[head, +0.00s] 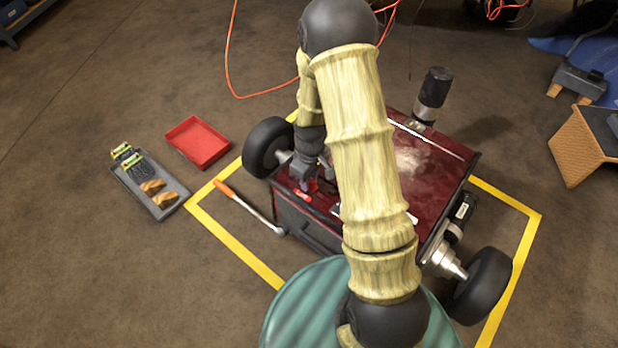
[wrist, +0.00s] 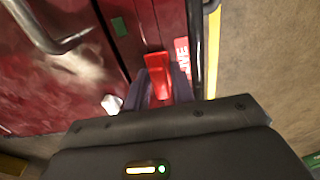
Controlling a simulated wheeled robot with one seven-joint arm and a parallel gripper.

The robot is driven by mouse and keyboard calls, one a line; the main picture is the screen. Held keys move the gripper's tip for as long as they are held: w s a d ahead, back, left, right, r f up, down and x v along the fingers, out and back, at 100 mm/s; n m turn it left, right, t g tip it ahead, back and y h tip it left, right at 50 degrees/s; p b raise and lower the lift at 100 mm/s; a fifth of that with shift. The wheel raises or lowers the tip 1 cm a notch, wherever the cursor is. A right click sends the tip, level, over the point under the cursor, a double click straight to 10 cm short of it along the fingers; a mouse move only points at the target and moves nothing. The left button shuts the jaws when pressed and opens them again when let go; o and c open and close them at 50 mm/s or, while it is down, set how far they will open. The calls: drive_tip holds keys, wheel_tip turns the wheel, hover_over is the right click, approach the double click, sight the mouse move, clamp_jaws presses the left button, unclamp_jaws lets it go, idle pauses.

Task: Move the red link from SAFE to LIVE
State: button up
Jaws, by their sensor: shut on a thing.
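The red link (wrist: 157,63) shows between the two dark fingers of my gripper (wrist: 161,84) in the wrist view. My gripper is shut on it. A red label reading LIVE (wrist: 182,56) lies just right of the link. I cannot tell whether the link is seated or held a little above the surface. No SAFE lettering is readable. In the head view my gripper (head: 309,184) points down at the left front of the dark red cart (head: 440,155), with red showing at its tips. My arm hides part of the cart top.
A green patch (wrist: 119,27) and a metal handle (wrist: 50,35) are on the red surface. A dark bar (wrist: 196,40) runs beside the label. On the floor stand a red tray (head: 198,142), a grey tray (head: 172,208) with several items, and a long-handled tool (head: 250,208).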

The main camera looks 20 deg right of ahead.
drive_tip(key=shift+f, duration=0.45)
drive_tip(key=o, duration=1.1)
drive_tip(key=shift+c, duration=0.2)
wheel_tip(320, 180, up, 17)
drive_tip(key=p, duration=0.8)
drive_tip(key=shift+w+d+r, duration=0.2)
drive_tip(key=shift+d, duration=0.05)
